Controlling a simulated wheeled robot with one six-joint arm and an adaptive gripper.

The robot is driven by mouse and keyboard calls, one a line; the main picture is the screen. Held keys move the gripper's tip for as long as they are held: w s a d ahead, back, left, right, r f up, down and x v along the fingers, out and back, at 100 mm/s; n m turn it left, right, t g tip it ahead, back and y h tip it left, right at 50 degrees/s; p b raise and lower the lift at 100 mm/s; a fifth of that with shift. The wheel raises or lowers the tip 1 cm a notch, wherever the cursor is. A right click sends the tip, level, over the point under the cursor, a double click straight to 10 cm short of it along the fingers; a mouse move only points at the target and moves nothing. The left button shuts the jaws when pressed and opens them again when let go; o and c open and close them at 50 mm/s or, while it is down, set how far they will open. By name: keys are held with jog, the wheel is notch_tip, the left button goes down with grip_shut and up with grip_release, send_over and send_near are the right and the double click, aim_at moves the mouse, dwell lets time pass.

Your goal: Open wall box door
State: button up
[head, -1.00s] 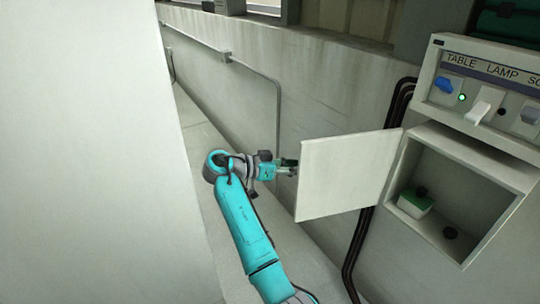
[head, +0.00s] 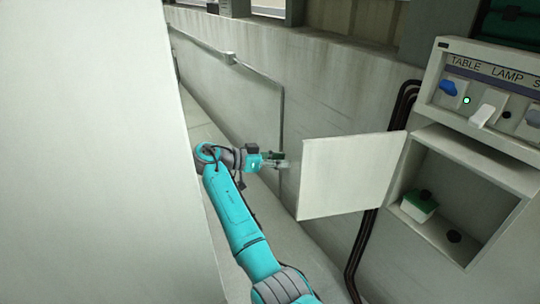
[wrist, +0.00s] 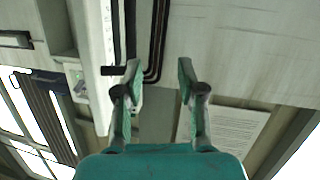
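The wall box (head: 482,147) is on the right in the head view. Its pale door (head: 350,174) stands swung wide open to the left, showing the inside of the box. My gripper (head: 287,161) is just left of the door's free edge, with a small gap between them. In the wrist view its two fingers (wrist: 158,75) are spread apart with nothing between them.
Above is a panel with a blue knob (head: 448,87), a lit green lamp (head: 466,100) and a white switch (head: 487,113). Dark cables (head: 366,232) run down the wall. A large pale surface (head: 85,150) fills the left.

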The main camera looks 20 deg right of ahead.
jog(key=shift+w+a, duration=0.3)
jog(key=shift+w, duration=0.35)
jog(key=shift+w+a, duration=0.25)
jog(key=shift+w, duration=0.35)
jog(key=shift+w+a, duration=0.3)
jog(key=shift+w, duration=0.35)
